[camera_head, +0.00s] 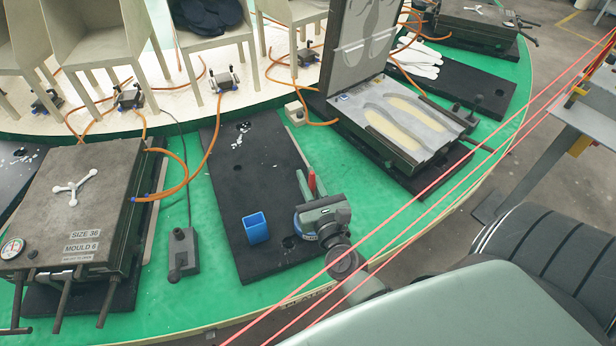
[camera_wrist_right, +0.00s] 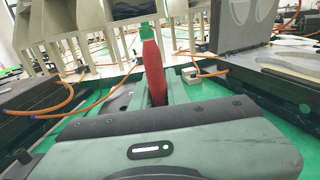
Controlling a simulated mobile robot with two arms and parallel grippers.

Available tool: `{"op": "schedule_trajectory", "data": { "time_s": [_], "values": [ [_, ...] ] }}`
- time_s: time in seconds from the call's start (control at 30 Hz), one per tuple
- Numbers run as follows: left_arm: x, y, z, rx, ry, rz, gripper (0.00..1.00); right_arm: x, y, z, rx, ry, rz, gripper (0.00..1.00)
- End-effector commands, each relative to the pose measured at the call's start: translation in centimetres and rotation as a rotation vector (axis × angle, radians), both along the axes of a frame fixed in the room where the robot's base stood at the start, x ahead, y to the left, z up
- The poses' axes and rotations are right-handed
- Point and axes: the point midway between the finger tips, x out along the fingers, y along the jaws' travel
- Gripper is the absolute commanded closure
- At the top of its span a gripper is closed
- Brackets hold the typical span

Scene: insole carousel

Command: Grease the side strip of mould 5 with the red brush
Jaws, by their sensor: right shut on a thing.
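My right gripper (camera_head: 308,186) is over the near end of the black mat, shut on the red brush (camera_head: 312,181). The brush also shows in the right wrist view (camera_wrist_right: 153,72), with its red part pointing away from the palm and a green end beyond it. An open mould (camera_head: 412,122) with its lid raised stands to the right of the gripper, apart from it. It holds two pale insole shapes. I can read no number on it, and cannot make out its side strip for certain. My left gripper is not in view.
A blue cup (camera_head: 255,228) stands on the black mat (camera_head: 263,172), left of the gripper. A closed mould marked 6 (camera_head: 85,205) and a grey pedal box (camera_head: 183,252) are further left. Orange hoses (camera_head: 209,135) cross the green deck. Red lines (camera_head: 430,195) cross the right side.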

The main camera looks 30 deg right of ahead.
Motion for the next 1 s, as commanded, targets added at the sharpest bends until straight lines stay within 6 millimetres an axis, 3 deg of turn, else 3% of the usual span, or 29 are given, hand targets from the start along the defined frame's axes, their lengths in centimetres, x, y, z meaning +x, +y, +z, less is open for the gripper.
{"op": "schedule_trajectory", "data": {
  "time_s": [0.7,1.0],
  "values": [
    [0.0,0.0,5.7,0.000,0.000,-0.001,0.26,0.0,0.0,6.4,0.000,-0.005,-0.002,1.00],
    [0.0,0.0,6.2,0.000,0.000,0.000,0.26,0.0,0.0,6.8,0.000,-0.004,-0.001,1.00]
  ]
}}
